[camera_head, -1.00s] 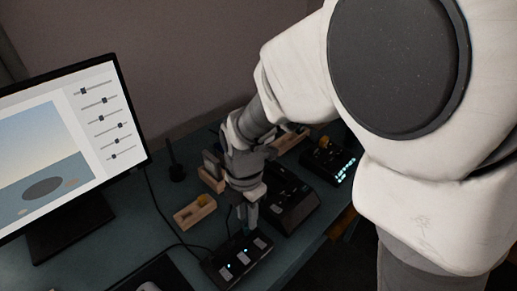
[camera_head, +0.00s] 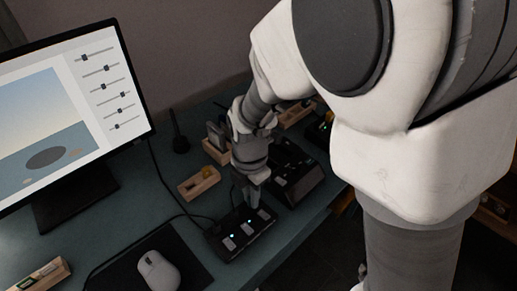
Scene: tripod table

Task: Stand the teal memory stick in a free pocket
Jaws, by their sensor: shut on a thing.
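My gripper (camera_head: 251,197) points down just above the back edge of a black box with lit blue dots (camera_head: 232,240). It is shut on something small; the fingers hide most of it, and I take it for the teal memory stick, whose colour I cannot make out. A wooden block (camera_head: 187,189) with a yellow piece stands left of my gripper. A second wooden block (camera_head: 213,154) behind it holds a grey upright piece. Another wooden holder (camera_head: 24,287) at the bottom left holds small green and pale pieces. I cannot tell which pockets are free.
A black console (camera_head: 306,184) stands close right of my gripper, near the table's right edge. A monitor (camera_head: 50,110) fills the left, with a mouse (camera_head: 158,271) on a dark mat in front. A dark upright stand (camera_head: 180,145) is at the back. Cables run beside the black box.

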